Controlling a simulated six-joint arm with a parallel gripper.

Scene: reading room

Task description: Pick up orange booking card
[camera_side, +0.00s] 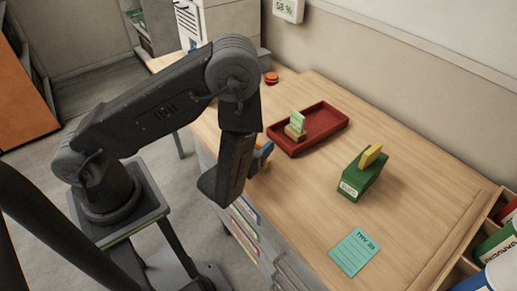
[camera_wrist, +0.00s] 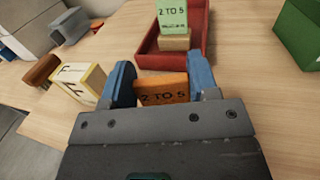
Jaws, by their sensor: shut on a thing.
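In the side view a blue finger of my gripper (camera_side: 263,155) shows beside the arm's end, near the table's front edge, left of the red tray (camera_side: 334,128). The card is mostly hidden there. I cannot tell whether it touches the table.
A pale green card (camera_side: 297,121) stands in a wooden block in the tray. A green box (camera_side: 356,184) holds a yellow card (camera_side: 371,155). A teal sheet (camera_side: 354,252) lies at the front. A cream block marked F (camera_wrist: 79,82) stands left of my gripper.

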